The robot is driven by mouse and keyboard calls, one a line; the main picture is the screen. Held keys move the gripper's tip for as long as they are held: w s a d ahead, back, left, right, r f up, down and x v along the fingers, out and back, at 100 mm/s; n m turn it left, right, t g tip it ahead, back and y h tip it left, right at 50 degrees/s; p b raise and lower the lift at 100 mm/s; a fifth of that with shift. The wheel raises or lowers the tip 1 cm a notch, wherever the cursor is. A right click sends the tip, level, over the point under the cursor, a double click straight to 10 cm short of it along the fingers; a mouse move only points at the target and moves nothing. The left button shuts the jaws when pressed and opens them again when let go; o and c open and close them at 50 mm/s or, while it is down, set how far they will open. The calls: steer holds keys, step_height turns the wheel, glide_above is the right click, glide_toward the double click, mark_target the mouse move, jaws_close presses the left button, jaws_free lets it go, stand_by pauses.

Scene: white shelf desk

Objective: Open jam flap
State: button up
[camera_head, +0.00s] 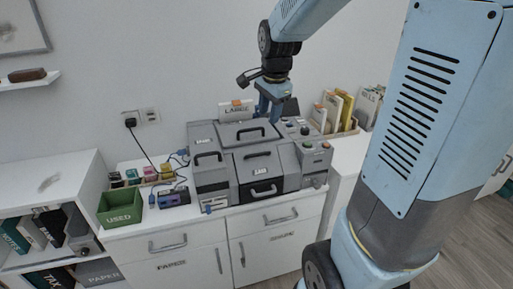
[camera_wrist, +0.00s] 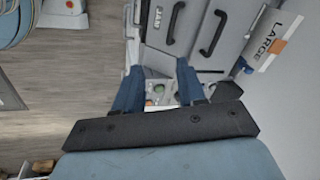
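The jam flap (camera_head: 240,166) is a dark grey panel on the front of the grey printer, with a white JAM label (camera_head: 259,171) and a black bar handle (camera_head: 258,155) above it. It looks closed. In the wrist view the label (camera_wrist: 177,22) and handle (camera_wrist: 212,32) show near the top edge. My gripper (camera_head: 269,115) is above the printer's right side, behind and right of the flap handle, and touches nothing that I can see. In the wrist view my gripper (camera_wrist: 158,78) has its two blue fingers apart, with nothing held, over the control panel (camera_wrist: 160,92).
The top lid handle (camera_head: 250,131) and a lower drawer handle (camera_head: 263,191) are near the flap. A green USED bin (camera_head: 120,209) and a small purple device (camera_head: 174,197) stand left. File holders (camera_head: 335,108) stand right.

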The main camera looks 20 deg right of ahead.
mark_target(260, 153)
steer(key=w+f+m, duration=0.1)
steer(key=w+f, duration=0.1)
steer(key=f, duration=0.4)
steer(key=w+f+m, duration=0.1)
steer(key=w+f, duration=0.2)
steer(key=f, duration=0.3)
steer(key=w+f+m, duration=0.2)
steer(key=w+f, duration=0.1)
steer(key=f, duration=0.3)
steer(key=shift+f+g, duration=0.3)
steer(key=shift+g, duration=0.1)
jaws_close()
